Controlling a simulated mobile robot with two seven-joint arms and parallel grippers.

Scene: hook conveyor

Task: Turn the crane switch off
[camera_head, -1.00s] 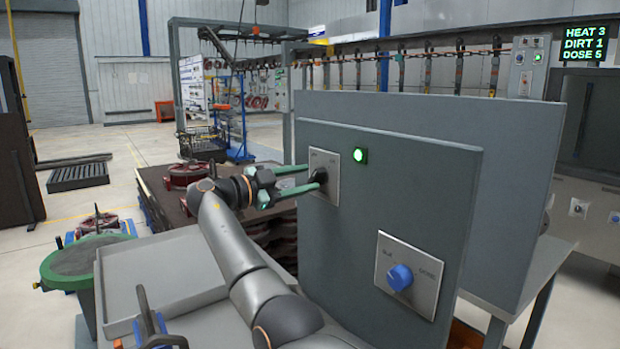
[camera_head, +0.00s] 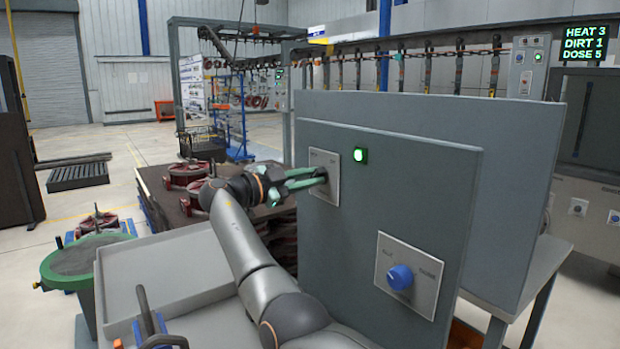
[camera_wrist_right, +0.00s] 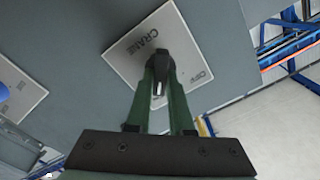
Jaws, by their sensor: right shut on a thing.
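The crane switch is a dark lever on a pale plate (camera_head: 330,190) on the grey panel (camera_head: 400,180). In the right wrist view the plate (camera_wrist_right: 135,50) reads CRANE, and the black lever (camera_wrist_right: 172,45) stands out from it. My right gripper (camera_head: 318,178) is at the plate with its green fingers closed on the lever; the right wrist view shows the fingertips (camera_wrist_right: 160,85) on either side of it. The fingers hide part of the lever. A green lamp (camera_head: 360,155) beside the plate is lit. My left gripper is not in view.
A second plate with a blue knob (camera_head: 400,277) sits lower right on the same panel. A grey tray (camera_head: 160,275) lies left of my right arm. Red round parts (camera_head: 185,173) stand on a dark table behind. A green-rimmed tub (camera_head: 85,258) stands at the left.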

